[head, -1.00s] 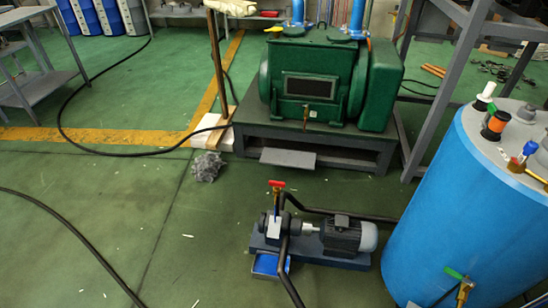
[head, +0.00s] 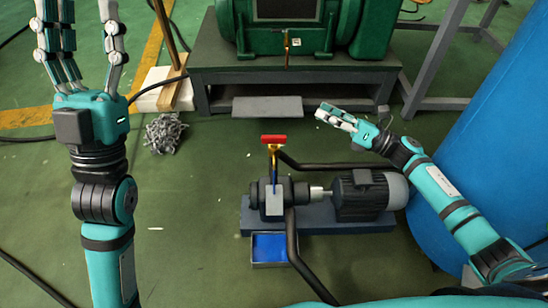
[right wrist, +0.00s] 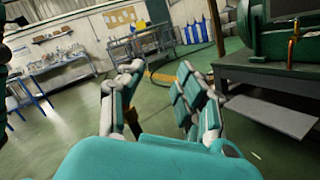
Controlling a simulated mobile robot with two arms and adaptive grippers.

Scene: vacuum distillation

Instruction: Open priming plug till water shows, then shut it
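The priming plug (head: 274,143), with a red T-shaped handle on a brass stem, stands upright on top of the small pump (head: 290,192) in the head view. No water shows around it. My right gripper (head: 328,113) is to the right of the plug and apart from it, its fingers pointing left. In the right wrist view my right gripper (right wrist: 160,78) has its fingers spread with nothing between them. My left gripper (head: 77,22) is raised at the upper left, fingers spread and empty, far from the pump.
A grey motor (head: 362,195) and bent black pipes (head: 300,257) adjoin the pump. A small tray (head: 270,265) with a blue inside is in front. A large green machine (head: 310,40) stands behind on a grey stand (head: 220,75). A blue tank (head: 490,130) is close on the right.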

